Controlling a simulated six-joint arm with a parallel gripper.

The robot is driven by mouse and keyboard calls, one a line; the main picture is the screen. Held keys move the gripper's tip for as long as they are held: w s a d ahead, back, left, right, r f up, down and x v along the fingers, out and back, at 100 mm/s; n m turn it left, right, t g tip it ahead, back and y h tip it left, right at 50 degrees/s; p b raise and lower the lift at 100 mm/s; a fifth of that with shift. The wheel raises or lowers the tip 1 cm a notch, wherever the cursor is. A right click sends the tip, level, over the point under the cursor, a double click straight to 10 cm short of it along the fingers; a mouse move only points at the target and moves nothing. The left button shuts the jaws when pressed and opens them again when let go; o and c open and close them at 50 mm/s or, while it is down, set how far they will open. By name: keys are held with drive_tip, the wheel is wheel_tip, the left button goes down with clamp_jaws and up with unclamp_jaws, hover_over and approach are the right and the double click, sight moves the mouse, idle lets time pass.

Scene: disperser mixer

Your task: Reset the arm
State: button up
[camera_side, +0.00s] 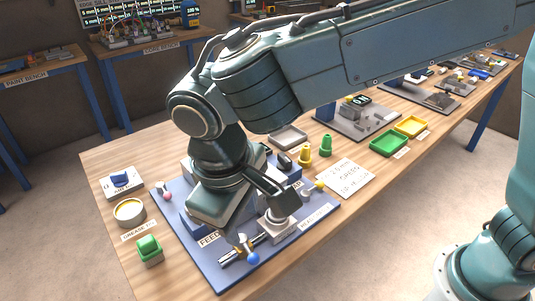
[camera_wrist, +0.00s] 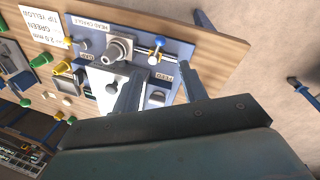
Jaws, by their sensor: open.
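My gripper (camera_wrist: 160,76) is open, its two dark fingers apart and nothing seen between them in the wrist view. In the side view it hangs low over the blue mixer board (camera_side: 215,272), and the arm hides much of the board's middle. A grey round knob on a square block (camera_side: 278,222) stands close to one finger; it also shows in the wrist view (camera_wrist: 118,48). A blue-tipped lever (camera_side: 252,257) stands near the FEED label (camera_side: 209,239). A yellow-tipped lever (camera_side: 318,186) is on the board's right side. I cannot tell whether the fingers touch anything.
Left of the board are a green block (camera_side: 149,247), a round tin (camera_side: 129,212) and a blue item on a white plate (camera_side: 121,182). Yellow (camera_side: 305,155) and green (camera_side: 326,146) cones, a paper note (camera_side: 345,178) and green (camera_side: 388,144) and yellow (camera_side: 411,127) trays lie right.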

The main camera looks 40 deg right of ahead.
drive_tip(key=d+r+m+t+y, duration=0.1)
drive_tip(key=d+r, duration=0.3)
drive_tip(key=d, duration=0.6)
drive_tip(key=d+r+m+y, duration=0.1)
drive_tip(key=d+r, duration=0.3)
drive_tip(key=d, duration=0.5)
drive_tip(key=s+d+m+t, duration=0.3)
drive_tip(key=s+d, duration=0.9)
drive_tip(key=s, duration=0.1)
drive_tip(key=shift+d+f+t, duration=0.15)
drive_tip(key=shift+f+t, duration=0.15)
drive_tip(key=shift+f, duration=0.15)
